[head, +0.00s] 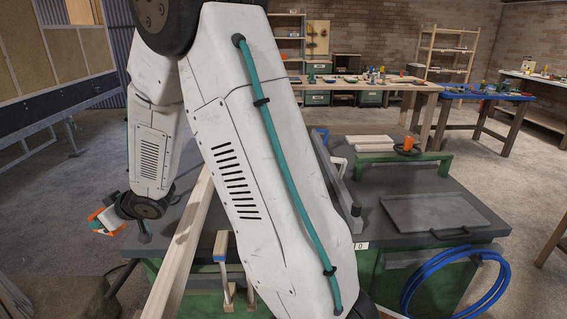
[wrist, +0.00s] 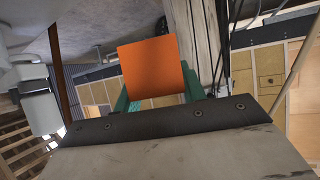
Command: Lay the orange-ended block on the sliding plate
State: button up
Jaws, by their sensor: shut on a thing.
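My gripper (head: 104,219) hangs at the left in the head view, out beyond the left side of the dark bench. It is shut on the orange-ended block, whose orange end (wrist: 152,68) faces the wrist camera between the green fingers. In the head view the block is small and partly hidden by the fingers. A flat dark plate with a handle (head: 435,210), which looks like the sliding plate, lies on the bench top at the right. It is bare, and my gripper is far from it.
A blue hose coil (head: 455,280) hangs at the front right. My arm hides the bench's middle.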

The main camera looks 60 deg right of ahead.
aim_at(423, 211)
jog(key=u, duration=0.85)
jog(key=k, duration=2.05)
jog(key=z, duration=2.1)
